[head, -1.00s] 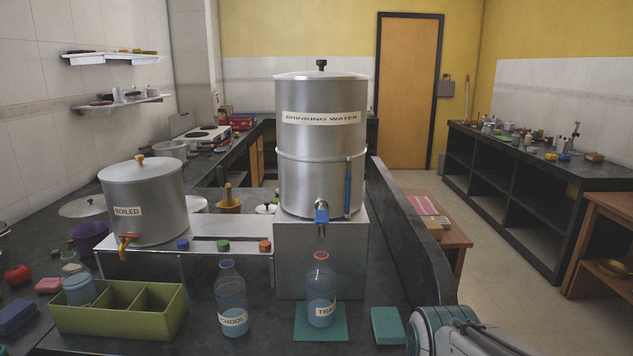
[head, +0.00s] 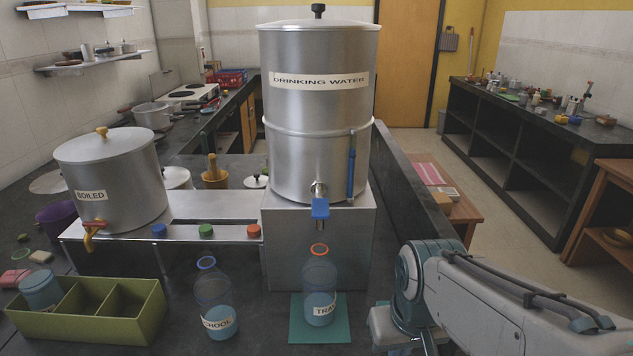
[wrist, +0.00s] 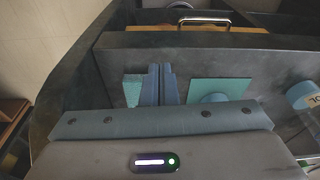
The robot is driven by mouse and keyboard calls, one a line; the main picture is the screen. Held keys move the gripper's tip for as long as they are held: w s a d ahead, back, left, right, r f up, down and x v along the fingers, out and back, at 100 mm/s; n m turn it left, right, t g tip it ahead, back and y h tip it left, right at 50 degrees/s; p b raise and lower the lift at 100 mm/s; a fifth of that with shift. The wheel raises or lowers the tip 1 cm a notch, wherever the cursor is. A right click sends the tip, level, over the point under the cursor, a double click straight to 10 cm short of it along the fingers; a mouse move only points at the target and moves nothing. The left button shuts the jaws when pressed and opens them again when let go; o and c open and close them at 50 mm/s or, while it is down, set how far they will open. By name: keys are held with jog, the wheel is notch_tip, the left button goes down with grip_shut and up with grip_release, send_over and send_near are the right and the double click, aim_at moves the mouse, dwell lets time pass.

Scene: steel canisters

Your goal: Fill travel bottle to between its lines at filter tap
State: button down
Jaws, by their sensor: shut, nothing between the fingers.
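The travel bottle (head: 320,284), clear with an orange collar and a "TRAV" label, stands upright on a green mat (head: 297,332) under the filter tap (head: 320,207). Pale blue water fills its lower part; I cannot make out its lines. The tap has a blue lever on the drinking-water canister (head: 318,110); I see no stream. My gripper (wrist: 160,70) is shut and empty in the wrist view, between a teal block (wrist: 132,90) and the mat (wrist: 235,88). The bottle is mostly hidden there. In the head view my arm is at right; the fingertips do not show.
A second bottle, labelled "CHOOL" (head: 213,290), stands left of the mat. A green divided box (head: 140,318) is further left. A "BOILED" canister (head: 112,185) stands on a metal shelf with coloured caps. A dark ledge (head: 415,200) runs right of the canister.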

jog(key=w+a+r+n+p, duration=0.25)
jog(key=r+n+p, duration=0.2)
jog(key=r, duration=0.45)
jog(key=w+a+r+n+p, duration=0.25)
jog(key=w+r+p, duration=0.2)
jog(key=r, duration=0.45)
notch_tip(320, 180, up, 18)
jog(key=n+g+p, duration=0.2)
jog(key=n+p, duration=0.7)
jog(key=n, duration=0.1)
send_over(320, 210)
notch_tip(320, 210, down, 14)
jog(key=shift+s+f, duration=0.1)
